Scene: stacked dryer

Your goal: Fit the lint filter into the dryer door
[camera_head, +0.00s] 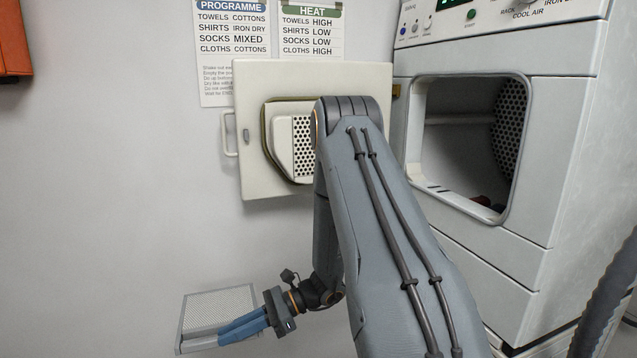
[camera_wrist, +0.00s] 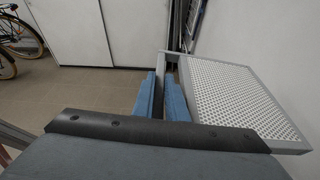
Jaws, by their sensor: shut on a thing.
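The lint filter (camera_head: 217,308) is a flat grey frame with a pale mesh panel. My gripper (camera_head: 243,328), with blue fingers, is shut on its edge at the lower left of the head view, well below the dryer door. In the wrist view, the filter (camera_wrist: 240,100) extends to the right of my gripper (camera_wrist: 163,95), mesh face visible. The dryer door (camera_head: 240,170) stands wide open against the wall, its inner side facing me. A raised, perforated panel (camera_head: 303,150) is at its centre; my arm hides the right part.
The dryer body (camera_head: 565,130) stands at the right, its drum opening (camera_head: 460,130) uncovered, with something dark red inside. A ribbed hose (camera_head: 605,300) runs at the lower right. An orange box (camera_head: 14,40) is on the left wall. Wall space below the door is bare.

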